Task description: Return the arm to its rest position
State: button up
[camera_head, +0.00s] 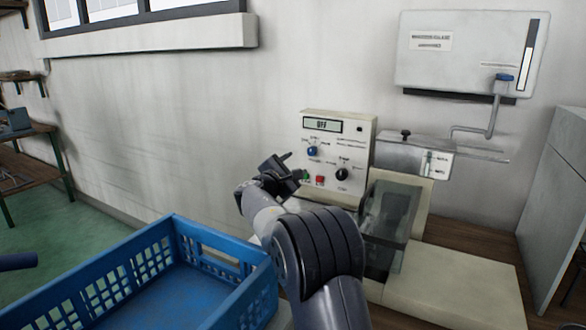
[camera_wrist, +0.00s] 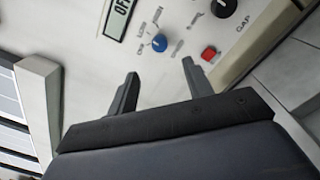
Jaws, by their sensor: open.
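My gripper (camera_head: 292,168) is stretched out in front of the cream control panel (camera_head: 358,134) in the head view. In the wrist view my gripper (camera_wrist: 158,72) shows two dark fingers spread apart with nothing between them. The panel has a small display reading "OFF" (camera_head: 322,125), a blue knob (camera_head: 312,151), a black knob (camera_head: 342,174) and a red button (camera_head: 320,180). In the wrist view the blue knob (camera_wrist: 159,43) and the red button (camera_wrist: 208,53) lie beyond the fingertips. I cannot tell whether a finger touches the panel.
A blue crate (camera_head: 250,282) stands at the lower left, close to my arm. A clear-sided box (camera_head: 392,212) and a cream base (camera_head: 455,285) are right of my arm. A wall box with a lever (camera_head: 470,52) hangs at upper right. Green floor (camera_head: 65,240) is open at left.

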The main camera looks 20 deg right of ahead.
aim_at(311, 152)
dwell(0.3)
jog(key=p+x, duration=0.2)
jog(key=x, duration=0.8)
jog(key=shift+w+d+r, duration=0.15)
jog(key=shift+w+d, duration=0.1)
